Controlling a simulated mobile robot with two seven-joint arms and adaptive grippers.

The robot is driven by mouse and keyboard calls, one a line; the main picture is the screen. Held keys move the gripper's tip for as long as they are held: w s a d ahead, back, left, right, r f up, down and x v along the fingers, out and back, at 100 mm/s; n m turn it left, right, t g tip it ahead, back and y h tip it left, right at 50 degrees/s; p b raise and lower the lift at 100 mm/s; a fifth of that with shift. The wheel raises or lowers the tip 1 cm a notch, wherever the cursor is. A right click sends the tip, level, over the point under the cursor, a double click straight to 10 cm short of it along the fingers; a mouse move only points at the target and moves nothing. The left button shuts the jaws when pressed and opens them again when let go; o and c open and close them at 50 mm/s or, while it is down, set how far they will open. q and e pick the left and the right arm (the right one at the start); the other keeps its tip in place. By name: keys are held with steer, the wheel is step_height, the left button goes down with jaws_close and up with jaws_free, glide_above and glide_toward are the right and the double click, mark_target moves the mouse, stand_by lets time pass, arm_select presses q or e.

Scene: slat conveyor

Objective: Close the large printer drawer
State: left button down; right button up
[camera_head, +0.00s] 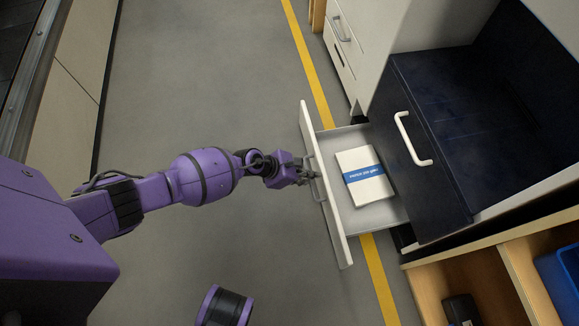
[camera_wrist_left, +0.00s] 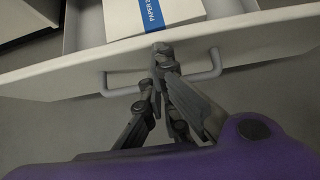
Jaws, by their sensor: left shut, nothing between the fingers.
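The large printer drawer (camera_head: 325,185) is pulled out of the dark cabinet in the head view. Its white front panel faces my left arm, and a white paper pack with a blue band (camera_head: 364,175) lies inside it. My left gripper (camera_head: 303,176) is shut and empty, at the grey handle on the drawer front. In the left wrist view the fingertips (camera_wrist_left: 160,65) overlap the handle (camera_wrist_left: 215,70) and sit close to the panel (camera_wrist_left: 280,45); I cannot tell whether they touch. My right gripper is not seen.
The dark cabinet body (camera_head: 420,210) with a white handle stands behind the drawer. A wooden shelf (camera_head: 520,265) with a blue bin (camera_head: 560,280) is at the lower right. Grey floor with a yellow line (camera_head: 303,50) lies clear around the drawer.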

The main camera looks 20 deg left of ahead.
mark_target(324, 171)
arm_select(q)
steer(key=w+d, duration=0.1)
steer(key=d, duration=0.1)
steer(key=w+d, duration=0.2)
steer(key=shift+w+d+r, duration=0.15)
steer(key=shift+w+d, duration=0.05)
steer(key=shift+d, duration=0.15)
steer(key=w+d, duration=0.2)
steer(key=d, duration=0.1)
steer(key=w+d+b, duration=0.1)
steer(key=w+d, duration=0.2)
steer(key=d, duration=0.1)
steer(key=w+d+b, duration=0.1)
steer(key=w+d, duration=0.1)
steer(key=d, duration=0.2)
steer(key=shift+w+d, duration=0.15)
steer(key=shift+w, duration=0.15)
steer(key=shift+w+d, duration=0.3)
steer(key=shift+d, duration=0.15)
steer(key=shift+w+d+r, duration=0.1)
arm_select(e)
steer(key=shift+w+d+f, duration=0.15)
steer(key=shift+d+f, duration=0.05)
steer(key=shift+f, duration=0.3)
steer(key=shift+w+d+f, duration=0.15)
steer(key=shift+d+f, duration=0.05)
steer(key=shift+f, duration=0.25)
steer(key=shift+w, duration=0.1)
